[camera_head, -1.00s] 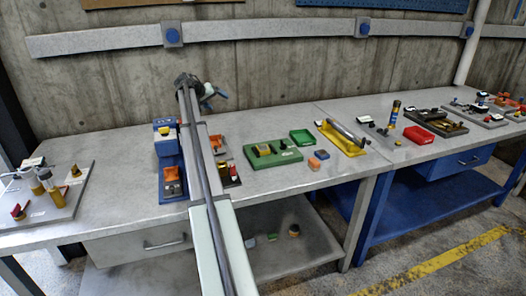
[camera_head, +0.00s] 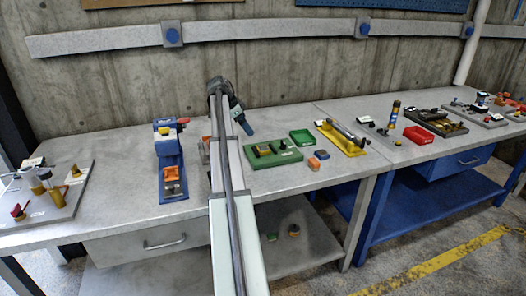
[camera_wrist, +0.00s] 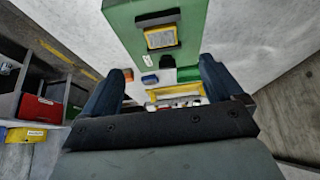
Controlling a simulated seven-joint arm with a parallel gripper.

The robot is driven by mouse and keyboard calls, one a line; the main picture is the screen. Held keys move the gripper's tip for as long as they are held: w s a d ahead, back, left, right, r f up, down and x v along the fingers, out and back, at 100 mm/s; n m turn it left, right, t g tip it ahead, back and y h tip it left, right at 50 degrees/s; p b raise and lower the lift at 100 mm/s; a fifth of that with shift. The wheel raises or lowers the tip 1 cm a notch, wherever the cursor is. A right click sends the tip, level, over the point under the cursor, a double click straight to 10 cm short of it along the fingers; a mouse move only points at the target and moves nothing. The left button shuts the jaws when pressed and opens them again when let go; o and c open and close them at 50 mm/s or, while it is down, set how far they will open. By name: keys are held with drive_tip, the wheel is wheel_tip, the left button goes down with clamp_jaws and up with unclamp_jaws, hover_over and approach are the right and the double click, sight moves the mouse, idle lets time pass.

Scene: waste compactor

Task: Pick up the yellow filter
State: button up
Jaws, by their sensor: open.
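A yellow-faced block (camera_wrist: 160,37), which looks like the yellow filter, sits in a dark slot of the green tray (camera_wrist: 131,45) in the wrist view. In the head view the green tray (camera_head: 286,158) lies on the bench right of my arm; the yellow there is small (camera_head: 264,151). My gripper (camera_head: 246,126) is above the bench, behind and left of the tray. In the wrist view my gripper (camera_wrist: 163,88) has its two dark blue fingers wide apart with nothing held.
A blue machine (camera_head: 170,180) stands left of my arm. A green bin (camera_head: 302,137), small orange (camera_head: 314,164) and blue (camera_head: 322,154) blocks, and a yellow tray (camera_head: 345,141) lie right of the green tray. A concrete wall (camera_head: 290,70) rises behind the bench.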

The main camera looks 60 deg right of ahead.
approach(263, 148)
drive_tip(key=x, duration=0.2)
drive_tip(key=shift+f, duration=0.4)
drive_tip(key=shift+d+x, duration=0.15)
drive_tip(key=shift+x, duration=1.35)
drive_tip(key=shift+d+x, duration=0.1)
drive_tip(key=shift+x, duration=1.35)
drive_tip(key=shift+r, duration=0.15)
drive_tip(key=shift+c, duration=0.2)
drive_tip(key=c, duration=1.1)
drive_tip(key=shift+c, duration=0.2)
